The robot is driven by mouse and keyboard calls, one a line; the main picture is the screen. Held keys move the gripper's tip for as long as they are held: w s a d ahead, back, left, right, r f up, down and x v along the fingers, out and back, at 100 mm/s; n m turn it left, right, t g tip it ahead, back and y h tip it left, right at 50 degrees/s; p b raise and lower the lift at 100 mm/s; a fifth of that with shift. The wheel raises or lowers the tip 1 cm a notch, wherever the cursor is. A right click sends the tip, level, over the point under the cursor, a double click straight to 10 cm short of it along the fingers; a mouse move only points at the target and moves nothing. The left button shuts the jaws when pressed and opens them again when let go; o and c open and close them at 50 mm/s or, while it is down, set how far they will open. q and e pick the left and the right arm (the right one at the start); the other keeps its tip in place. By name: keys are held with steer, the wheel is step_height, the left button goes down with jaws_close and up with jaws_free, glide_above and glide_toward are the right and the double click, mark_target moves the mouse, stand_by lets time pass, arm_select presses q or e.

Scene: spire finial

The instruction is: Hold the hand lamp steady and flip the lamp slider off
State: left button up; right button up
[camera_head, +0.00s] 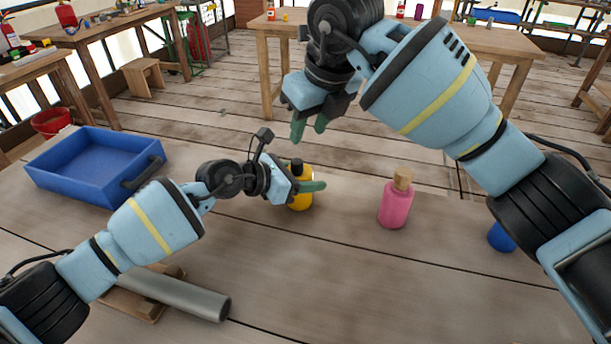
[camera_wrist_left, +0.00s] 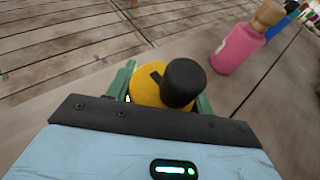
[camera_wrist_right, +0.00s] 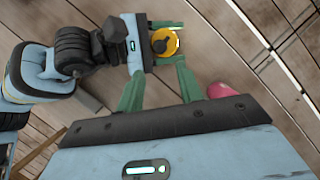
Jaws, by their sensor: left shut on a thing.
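The hand lamp (camera_head: 299,200) appears to be the yellow round body with a black knob-like part on top, standing on the table. My left gripper (camera_head: 308,187) is shut on it, its green fingers on either side. In the left wrist view the yellow lamp top (camera_wrist_left: 145,88) shows a small dark strip beside the black part, perhaps the slider; I cannot tell its position. The right wrist view shows the lamp (camera_wrist_right: 172,50) from above, beyond my fingertips. My right gripper (camera_head: 309,127) is open and empty, above and apart from the lamp.
A pink bottle with a wooden stopper (camera_head: 394,205) stands right of the lamp. A blue object (camera_head: 501,237) is partly behind my right arm. A blue tray (camera_head: 75,183) is at the left, and a grey cylinder (camera_head: 180,294) lies on a wooden stand at the front left. The front middle is clear.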

steer(key=c, duration=0.5)
steer(key=shift+s+d+f+m, duration=0.15)
steer(key=shift+m, duration=0.35)
steer(key=shift+c, duration=1.1)
steer(key=m, duration=0.1)
steer(key=d+m+y, duration=0.1)
steer(key=s+m, duration=0.1)
steer(key=m, duration=0.1)
steer(key=shift+d+f+y, duration=0.2)
steer(key=shift+f+y, duration=0.05)
steer(key=shift+y, duration=0.05)
jaws_close()
steer(key=s+d+m+y, duration=0.3)
steer(key=d+m, duration=0.3)
steer(key=m, duration=0.9)
steer(key=shift+s+f+m, duration=0.2)
steer(key=shift+s+m, duration=0.1)
steer(key=shift+s, duration=0.25)
